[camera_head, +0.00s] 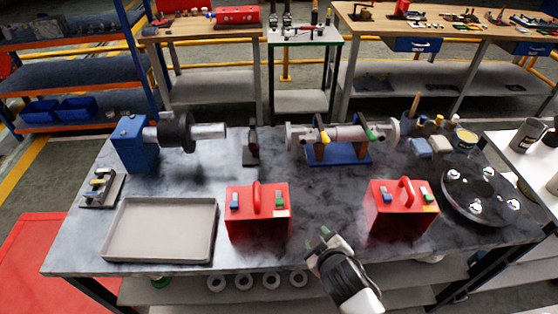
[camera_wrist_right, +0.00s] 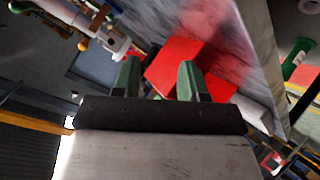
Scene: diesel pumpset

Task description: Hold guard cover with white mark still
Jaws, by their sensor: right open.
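Two red guard covers with top handles stand on the grey marbled table. The left guard cover (camera_head: 257,222) has a small white mark on its front right, with a blue and a green piece on top. The right guard cover (camera_head: 398,216) has a yellowish mark instead. My right gripper (camera_head: 322,236) is open and empty at the table's front edge, between the covers and apart from both. In the right wrist view, a red cover (camera_wrist_right: 172,66) shows beyond its green fingers (camera_wrist_right: 160,80); I cannot tell which one. My left gripper is not in view.
A grey tray (camera_head: 161,259) lies left of the white-marked cover. Behind stand a blue motor unit (camera_head: 134,145) with a shaft, a dark upright stand (camera_head: 252,146) and a shaft on a blue cradle (camera_head: 337,158). A black disc (camera_head: 484,190) lies at right.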

